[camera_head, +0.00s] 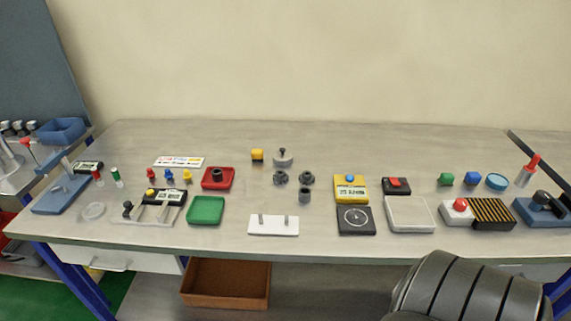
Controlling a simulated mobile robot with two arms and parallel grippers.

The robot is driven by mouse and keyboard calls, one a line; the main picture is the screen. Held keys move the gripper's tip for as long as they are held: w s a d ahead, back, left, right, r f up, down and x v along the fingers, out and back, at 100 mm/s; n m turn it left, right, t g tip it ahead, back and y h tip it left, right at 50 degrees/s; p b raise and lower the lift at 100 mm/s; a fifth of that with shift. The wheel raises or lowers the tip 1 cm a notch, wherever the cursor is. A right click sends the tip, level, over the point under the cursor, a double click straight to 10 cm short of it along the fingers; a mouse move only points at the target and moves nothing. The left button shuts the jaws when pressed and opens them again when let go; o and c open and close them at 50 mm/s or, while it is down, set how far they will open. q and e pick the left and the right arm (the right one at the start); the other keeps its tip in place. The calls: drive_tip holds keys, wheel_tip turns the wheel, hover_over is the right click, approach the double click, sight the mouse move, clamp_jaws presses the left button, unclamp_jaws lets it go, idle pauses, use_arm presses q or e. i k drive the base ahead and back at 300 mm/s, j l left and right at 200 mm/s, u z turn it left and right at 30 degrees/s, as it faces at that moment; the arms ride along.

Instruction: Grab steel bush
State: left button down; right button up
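No part is labelled as the steel bush, and several small grey parts could be it. A short dark grey cylinder (304,196) with an open-looking top stands upright mid-table. Behind it are two dark grey knobbed parts, one at left (280,177) and one at right (306,177). A lighter steel disc with a small knob (283,158) lies farther back. Another dark grey part (216,173) sits in the red tray (222,186). Neither gripper is in view; only a dark segmented part, probably my own arm, shows at the bottom right.
A green tray (206,210) lies to the left. A yellow scale (350,188) and black dial gauge (356,220) stand to the right. A brown bin (226,285) is below the table (330,245).

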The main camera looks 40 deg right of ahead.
sight(305, 195)
drive_tip(key=i+z, duration=0.2)
drive_tip(key=z, duration=0.2)
drive_tip(key=i+z, duration=0.2)
drive_tip(key=z, duration=0.25)
drive_tip(key=i+z, duration=0.25)
drive_tip(key=z, duration=0.15)
drive_tip(key=k+j, duration=0.05)
